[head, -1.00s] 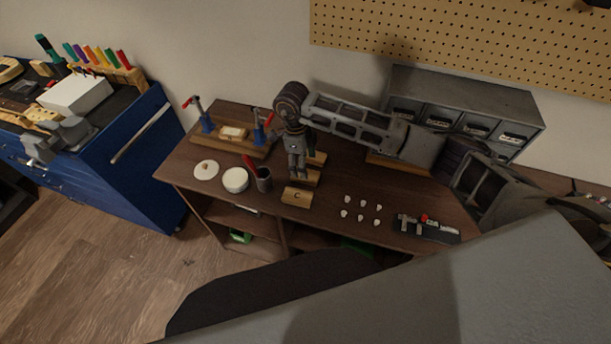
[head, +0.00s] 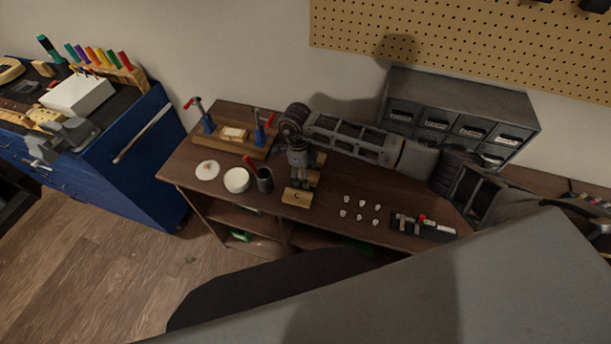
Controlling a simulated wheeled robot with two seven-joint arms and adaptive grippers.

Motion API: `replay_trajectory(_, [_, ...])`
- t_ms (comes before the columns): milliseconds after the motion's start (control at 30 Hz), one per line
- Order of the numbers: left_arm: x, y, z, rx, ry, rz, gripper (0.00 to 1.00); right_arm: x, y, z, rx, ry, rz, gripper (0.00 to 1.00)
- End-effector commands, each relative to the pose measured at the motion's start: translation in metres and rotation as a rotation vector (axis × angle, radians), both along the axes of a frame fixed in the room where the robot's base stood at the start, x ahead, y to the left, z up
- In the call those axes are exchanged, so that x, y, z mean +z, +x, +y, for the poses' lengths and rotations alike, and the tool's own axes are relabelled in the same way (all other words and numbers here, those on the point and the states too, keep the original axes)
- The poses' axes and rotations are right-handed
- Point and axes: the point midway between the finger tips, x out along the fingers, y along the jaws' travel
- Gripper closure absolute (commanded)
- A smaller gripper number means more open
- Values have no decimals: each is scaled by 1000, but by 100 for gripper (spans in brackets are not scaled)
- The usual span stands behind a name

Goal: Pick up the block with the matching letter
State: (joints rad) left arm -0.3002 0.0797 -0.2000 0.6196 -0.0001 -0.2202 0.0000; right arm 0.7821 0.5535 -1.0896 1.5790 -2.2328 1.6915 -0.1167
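A light wooden block (head: 297,198) lies near the front edge of the brown workbench (head: 335,190), with a small dark letter on top that is too small to read surely now. A second block (head: 314,177) lies just behind it, and a third (head: 319,158) farther back; both are partly hidden by my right gripper and their letters cannot be read. My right gripper (head: 299,182) points down, just behind and over the front block, with its fingers apart. I cannot tell whether it touches a block. My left gripper is not in view.
A dark cup (head: 265,180) with a red-handled tool, a white round container (head: 236,180) and a pale disc (head: 207,170) stand left of the blocks. Several small white pieces (head: 360,209) and a dark tray of parts (head: 424,226) lie to the right. Grey drawers (head: 460,110) stand behind.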

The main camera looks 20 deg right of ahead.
Motion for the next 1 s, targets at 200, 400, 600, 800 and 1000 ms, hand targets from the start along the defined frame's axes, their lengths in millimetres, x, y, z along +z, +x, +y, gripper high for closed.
replay_trajectory(200, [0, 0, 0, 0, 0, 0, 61, 0, 0, 0, 0, 0, 0, 30])
replay_trajectory(400, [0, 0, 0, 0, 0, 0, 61, 0, 0, 0, 0, 0, 0, 52])
replay_trajectory(600, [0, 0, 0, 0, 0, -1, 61, 0, 0, 0, 0, 0, 0, 78])
replay_trajectory(800, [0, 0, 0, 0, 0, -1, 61, 1, 0, 0, 0, 0, 0, 80])
replay_trajectory(1000, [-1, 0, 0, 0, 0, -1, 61, 5, 1, 0, 0, 0, -1, 80])
